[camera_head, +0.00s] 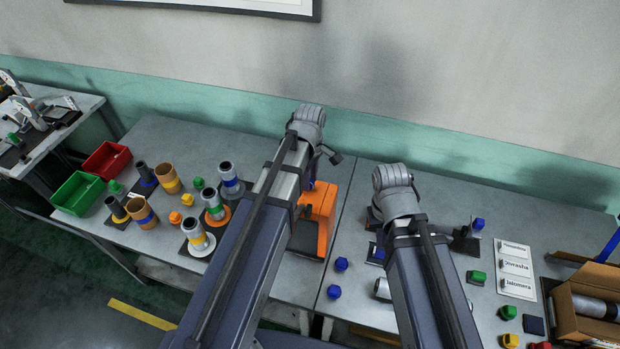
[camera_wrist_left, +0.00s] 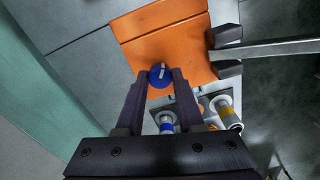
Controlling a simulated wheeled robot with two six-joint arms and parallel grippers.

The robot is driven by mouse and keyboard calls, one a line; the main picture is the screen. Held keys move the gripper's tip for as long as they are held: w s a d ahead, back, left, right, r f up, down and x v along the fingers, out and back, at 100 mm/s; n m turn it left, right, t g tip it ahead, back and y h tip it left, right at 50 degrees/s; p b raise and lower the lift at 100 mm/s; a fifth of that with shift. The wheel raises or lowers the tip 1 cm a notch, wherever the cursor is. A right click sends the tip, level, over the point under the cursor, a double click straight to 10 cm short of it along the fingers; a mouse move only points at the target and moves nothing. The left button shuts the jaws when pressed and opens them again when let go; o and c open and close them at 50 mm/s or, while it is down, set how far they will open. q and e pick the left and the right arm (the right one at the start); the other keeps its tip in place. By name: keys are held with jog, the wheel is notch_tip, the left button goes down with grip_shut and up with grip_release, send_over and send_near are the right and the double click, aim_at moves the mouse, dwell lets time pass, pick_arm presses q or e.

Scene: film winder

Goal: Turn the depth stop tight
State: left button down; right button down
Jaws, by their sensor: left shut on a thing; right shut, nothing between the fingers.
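The orange winder body (camera_head: 319,205) stands near the middle of the table, partly behind my left arm. In the left wrist view the orange body (camera_wrist_left: 165,45) fills the top centre, with a round blue knob (camera_wrist_left: 160,75) bearing a white mark in front of it. I take this knob for the depth stop. My left gripper (camera_wrist_left: 160,80) is shut on the blue knob, one dark finger on each side. The head view hides the knob and most of that gripper.
Cups and spools (camera_head: 197,236) stand left of my left arm, with a green bin (camera_head: 77,194) and a red bin (camera_head: 106,160) beyond. Blue knobs (camera_head: 334,291) lie between my arms. A white label card (camera_head: 515,268) and cardboard box (camera_head: 590,287) are at right.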

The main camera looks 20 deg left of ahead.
pick_arm(q)
jog(key=m, duration=0.5)
jog(key=shift+m, duration=0.4)
jog(key=m, duration=1.1)
jog(key=shift+a+m, duration=0.1)
jog(key=shift+m, duration=0.3)
jog(key=m, duration=0.5)
jog(key=shift+m, duration=0.4)
jog(key=c, duration=0.5)
grip_release()
jog(key=shift+r, duration=0.1)
